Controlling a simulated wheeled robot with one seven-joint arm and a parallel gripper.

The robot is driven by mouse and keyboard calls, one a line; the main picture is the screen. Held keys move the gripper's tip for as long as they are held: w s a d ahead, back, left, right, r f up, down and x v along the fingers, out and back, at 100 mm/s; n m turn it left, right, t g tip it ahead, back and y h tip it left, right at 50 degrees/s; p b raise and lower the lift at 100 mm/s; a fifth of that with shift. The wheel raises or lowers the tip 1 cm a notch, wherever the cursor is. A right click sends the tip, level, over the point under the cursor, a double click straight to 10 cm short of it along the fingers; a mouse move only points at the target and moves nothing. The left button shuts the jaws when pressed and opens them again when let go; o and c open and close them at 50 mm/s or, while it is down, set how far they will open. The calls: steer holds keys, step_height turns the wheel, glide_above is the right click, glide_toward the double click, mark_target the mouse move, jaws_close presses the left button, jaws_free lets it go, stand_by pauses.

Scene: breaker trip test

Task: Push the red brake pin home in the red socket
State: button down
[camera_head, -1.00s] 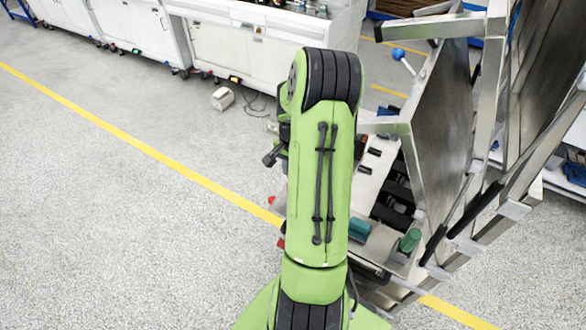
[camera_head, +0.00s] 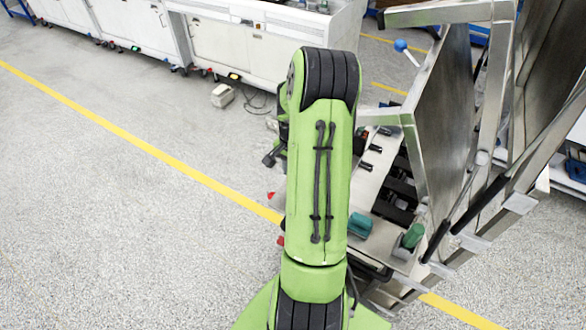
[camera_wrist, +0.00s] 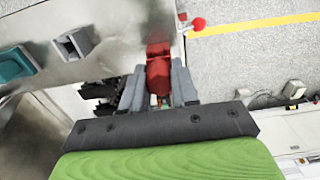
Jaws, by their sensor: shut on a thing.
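In the wrist view, my gripper (camera_wrist: 157,85) is shut on the red brake pin (camera_wrist: 158,76), with one grey finger on each side of it. A darker red part, which looks like the red socket (camera_wrist: 158,49), is at the pin's far end by the metal panel's edge. The two reds run together, so I cannot tell how deep the pin sits.
A red knob (camera_wrist: 198,24) sticks out near the panel edge. A square metal socket (camera_wrist: 73,45) and a teal block (camera_wrist: 17,63) are on the panel (camera_wrist: 118,25). In the head view, tilted metal doors (camera_head: 447,125) stand right of my arm; open floor lies left.

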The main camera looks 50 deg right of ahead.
steer(key=shift+f+b, duration=0.35)
steer(key=shift+f, duration=0.15)
steer(key=c, duration=0.8)
jaws_free()
step_height(320, 180, up, 16)
steer(key=shift+f+p, duration=0.1)
steer(key=shift+p, duration=0.4)
